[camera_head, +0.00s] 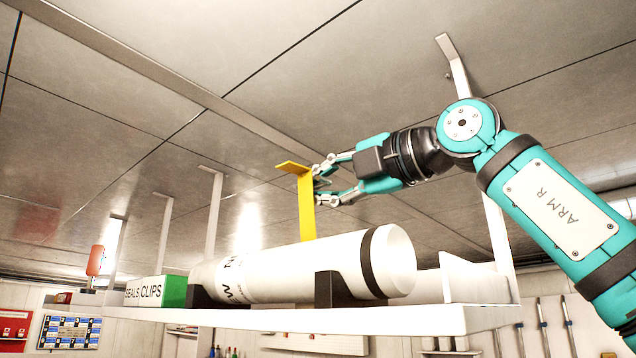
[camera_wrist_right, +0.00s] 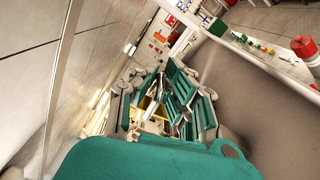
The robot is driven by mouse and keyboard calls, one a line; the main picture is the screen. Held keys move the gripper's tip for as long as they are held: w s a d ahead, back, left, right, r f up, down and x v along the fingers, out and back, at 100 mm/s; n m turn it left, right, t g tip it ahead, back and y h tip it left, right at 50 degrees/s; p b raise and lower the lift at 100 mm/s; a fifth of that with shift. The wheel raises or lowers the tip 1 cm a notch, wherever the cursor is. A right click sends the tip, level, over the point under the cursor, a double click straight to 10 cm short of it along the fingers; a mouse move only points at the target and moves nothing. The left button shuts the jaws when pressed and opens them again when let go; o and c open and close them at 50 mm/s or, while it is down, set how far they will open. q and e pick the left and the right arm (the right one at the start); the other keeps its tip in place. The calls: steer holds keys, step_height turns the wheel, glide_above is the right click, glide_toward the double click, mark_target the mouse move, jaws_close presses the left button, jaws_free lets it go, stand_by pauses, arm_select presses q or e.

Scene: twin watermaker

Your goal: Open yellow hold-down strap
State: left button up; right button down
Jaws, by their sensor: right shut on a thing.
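The yellow hold-down strap (camera_head: 306,205) stands upright behind the white cylinder (camera_head: 300,266), with its bent top tab (camera_head: 291,167) pointing left. The cylinder lies on its side in dark cradles on a hanging white shelf (camera_head: 300,318). My right gripper (camera_head: 322,184) comes in from the right and is shut on the upper part of the strap. In the right wrist view, the gripper (camera_wrist_right: 172,108) shows with a little yellow (camera_wrist_right: 146,103) between its fingers. The strap's lower end is hidden behind the cylinder. My left gripper is not in view.
A green and white box (camera_head: 158,291) labelled SEALS CLIPS stands at the shelf's left. A white angled bracket (camera_head: 470,280) is at its right end. Metal hangers (camera_head: 214,215) run up to the ceiling. The right wrist view shows a red-topped container (camera_wrist_right: 304,48).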

stand_by(0.4)
steer(key=c, duration=1.4)
jaws_free()
steer(key=shift+w, duration=0.15)
steer(key=shift+c, duration=0.2)
